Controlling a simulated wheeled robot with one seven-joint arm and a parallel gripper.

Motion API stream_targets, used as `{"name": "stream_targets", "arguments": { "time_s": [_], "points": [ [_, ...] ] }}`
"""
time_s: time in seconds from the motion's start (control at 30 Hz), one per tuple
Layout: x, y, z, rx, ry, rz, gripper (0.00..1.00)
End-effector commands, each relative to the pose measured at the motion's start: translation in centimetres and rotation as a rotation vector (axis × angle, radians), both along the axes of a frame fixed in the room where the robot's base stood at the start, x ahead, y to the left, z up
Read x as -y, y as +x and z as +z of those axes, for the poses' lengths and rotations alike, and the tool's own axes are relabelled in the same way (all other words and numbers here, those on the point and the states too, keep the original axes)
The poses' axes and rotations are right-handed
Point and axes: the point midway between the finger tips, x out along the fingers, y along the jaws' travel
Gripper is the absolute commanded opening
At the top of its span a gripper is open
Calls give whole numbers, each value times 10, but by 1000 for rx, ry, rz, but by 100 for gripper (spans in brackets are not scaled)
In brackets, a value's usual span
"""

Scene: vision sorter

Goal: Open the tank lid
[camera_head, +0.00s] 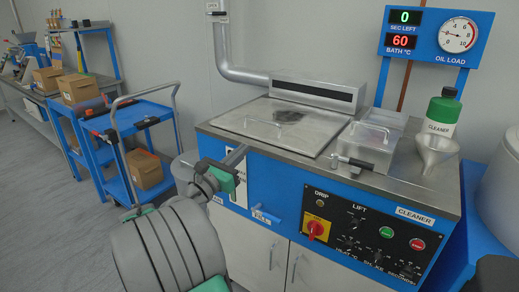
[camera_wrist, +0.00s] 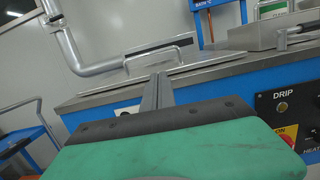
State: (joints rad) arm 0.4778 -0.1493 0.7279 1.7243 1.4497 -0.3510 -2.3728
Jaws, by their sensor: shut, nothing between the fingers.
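The tank lid (camera_head: 315,125) is a flat metal plate lying closed on top of the blue machine, with a dark patch near its middle. Its bar handle (camera_head: 262,128) stands near the front left edge. In the wrist view the lid (camera_wrist: 205,62) lies beyond my fingers, with the handle (camera_wrist: 160,54) just above their tips. My gripper (camera_head: 238,153) is shut and empty at the front edge of the machine's top, short of the handle. It also shows in the wrist view (camera_wrist: 158,92). No contact with the handle is visible.
Right of the lid is a smaller metal box (camera_head: 362,150) with a handle. A cleaner bottle (camera_head: 441,115) and a funnel (camera_head: 435,150) stand further right. A vent pipe (camera_head: 228,60) runs behind. A control panel (camera_head: 365,235) is on the front. A blue cart (camera_head: 115,190) stands left.

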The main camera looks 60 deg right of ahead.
Motion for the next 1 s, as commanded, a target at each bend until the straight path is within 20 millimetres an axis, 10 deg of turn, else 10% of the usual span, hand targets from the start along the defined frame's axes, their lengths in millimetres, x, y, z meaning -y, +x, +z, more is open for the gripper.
{"name": "stream_targets", "arguments": {
  "time_s": [0.63, 1.0],
  "points": [
    [86, -17, 21, -30, -12, -14, 0],
    [97, -17, 24, -31, -11, -10, 0]
  ]
}}
